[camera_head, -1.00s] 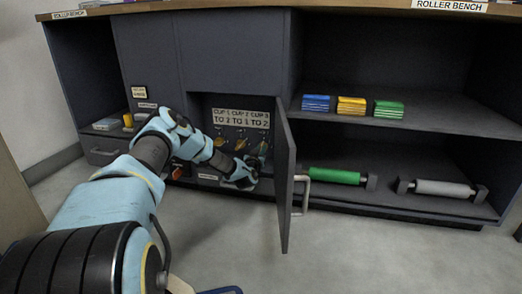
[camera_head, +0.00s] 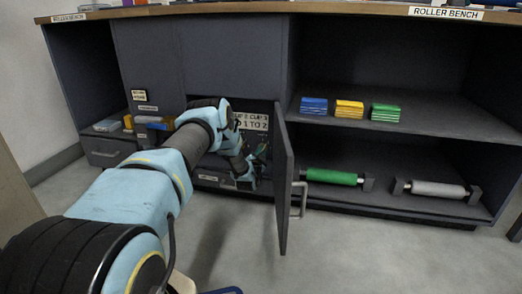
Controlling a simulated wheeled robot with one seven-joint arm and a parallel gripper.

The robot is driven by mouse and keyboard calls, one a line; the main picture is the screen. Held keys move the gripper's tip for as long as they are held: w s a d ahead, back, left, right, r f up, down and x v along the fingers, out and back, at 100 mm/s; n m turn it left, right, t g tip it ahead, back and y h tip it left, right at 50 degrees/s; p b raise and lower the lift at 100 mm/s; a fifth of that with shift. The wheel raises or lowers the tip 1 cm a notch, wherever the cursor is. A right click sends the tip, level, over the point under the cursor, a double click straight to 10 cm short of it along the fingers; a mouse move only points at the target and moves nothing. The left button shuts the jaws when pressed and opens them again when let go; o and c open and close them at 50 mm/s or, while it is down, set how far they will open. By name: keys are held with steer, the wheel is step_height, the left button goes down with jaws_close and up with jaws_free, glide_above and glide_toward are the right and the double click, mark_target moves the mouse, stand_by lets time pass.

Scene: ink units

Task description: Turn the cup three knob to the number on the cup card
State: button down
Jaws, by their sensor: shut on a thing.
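The cup card (camera_head: 254,122) is a pale label inside the open compartment. Its right part shows and its cup three column reads "TO 2"; my arm hides its left part. My gripper (camera_head: 259,158) is inside the compartment below the card's right end, small and dark in the picture. It is shut at the cup three knob (camera_head: 262,149), the rightmost knob. The knob is mostly hidden by the gripper and shadow, so I cannot read its setting. The other cup knobs are hidden behind my arm.
The compartment's open door (camera_head: 284,185), with a metal handle (camera_head: 299,198), stands close to the right of my gripper. Blue, yellow and green stacks (camera_head: 349,109) lie on the right shelf. A green roller (camera_head: 333,176) and a grey roller (camera_head: 440,188) are below.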

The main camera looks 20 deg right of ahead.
steer(key=m, duration=0.5)
steer(key=shift+s+d+f+m, duration=0.1)
steer(key=shift+d+f+m, duration=0.1)
steer(key=shift+f+m, duration=0.1)
steer(key=shift+a+f+m+b, duration=0.15)
steer(key=shift+m+b, duration=0.45)
steer(key=shift+m, duration=1.4)
steer(key=c, duration=0.8)
jaws_free()
steer(key=shift+c, duration=0.2)
steer(key=p+v, duration=0.4)
steer(key=v, duration=0.6)
steer(key=shift+s, duration=0.4)
